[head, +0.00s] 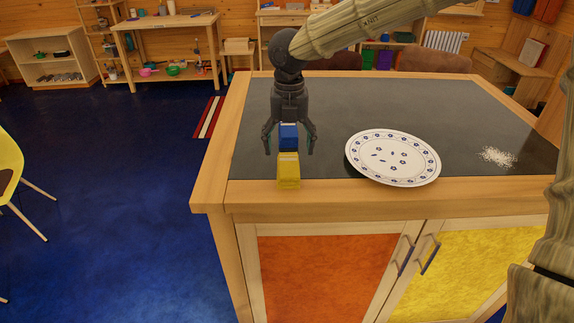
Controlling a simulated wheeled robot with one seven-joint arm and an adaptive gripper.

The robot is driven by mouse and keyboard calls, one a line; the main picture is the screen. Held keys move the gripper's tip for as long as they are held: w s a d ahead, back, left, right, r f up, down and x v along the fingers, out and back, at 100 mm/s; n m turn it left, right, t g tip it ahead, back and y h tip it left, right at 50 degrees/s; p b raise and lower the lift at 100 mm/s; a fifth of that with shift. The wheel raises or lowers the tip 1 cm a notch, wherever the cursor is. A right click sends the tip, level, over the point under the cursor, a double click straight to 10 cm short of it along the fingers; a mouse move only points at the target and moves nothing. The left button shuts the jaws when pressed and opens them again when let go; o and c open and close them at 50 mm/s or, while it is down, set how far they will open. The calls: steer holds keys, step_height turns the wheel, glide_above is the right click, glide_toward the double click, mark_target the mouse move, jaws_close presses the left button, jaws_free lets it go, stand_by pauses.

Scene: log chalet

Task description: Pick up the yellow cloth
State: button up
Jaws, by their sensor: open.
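A small yellow item (289,171), the only one that fits the yellow cloth, sits at the front edge of the dark counter top. It looks compact and block-like, with a paler upper face. A blue item (288,138) of similar size is just behind it. My gripper (290,149) points down with its two fingers spread, one on each side of the blue item in the picture. The fingertips appear above and behind the yellow item. Whether they touch the blue item cannot be told. The gripper's palm hides part of the area behind.
A white plate with a blue pattern (393,148) lies right of the gripper. A small pile of white grains (497,156) is farther right. The wooden counter (350,201) has orange and yellow doors below. Its dark top is clear left of the gripper.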

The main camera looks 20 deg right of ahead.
mark_target(288, 164)
steer(key=shift+w+f, duration=0.25)
steer(key=shift+f, duration=0.25)
steer(key=shift+w+f, duration=0.2)
steer(key=shift+f, duration=0.3)
steer(key=shift+s+f+p, duration=0.3)
steer(key=shift+f+p, duration=0.05)
steer(key=shift+p, duration=0.05)
step_height(288, 164, down, 4)
steer(key=shift+a+f+p, duration=0.1)
steer(key=shift+f+p, duration=0.1)
steer(key=shift+p, duration=0.45)
steer(key=shift+s, duration=0.15)
steer(key=c, duration=0.8)
